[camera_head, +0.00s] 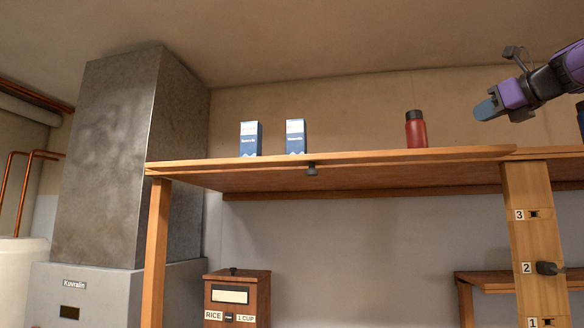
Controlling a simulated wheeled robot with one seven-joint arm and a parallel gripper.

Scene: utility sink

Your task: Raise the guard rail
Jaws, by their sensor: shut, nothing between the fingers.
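My gripper (487,109) is at the upper right, shut and empty, pointing left. It is in the air above the shelf's level, to the right of a red bottle. A long wooden strip with a dark knob (312,170) runs along the front edge of the high wooden shelf; it looks like the guard rail (400,157). The strip lies low, about level with the shelf top. My gripper is apart from the strip and the knob.
Two blue-and-white cartons (250,139) (295,137) and the red bottle (416,130) stand on the shelf. A wooden post (534,240) at right has labels 1, 2, 3 and a dark knob (550,268) by 2. A rice dispenser (237,298) stands below.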

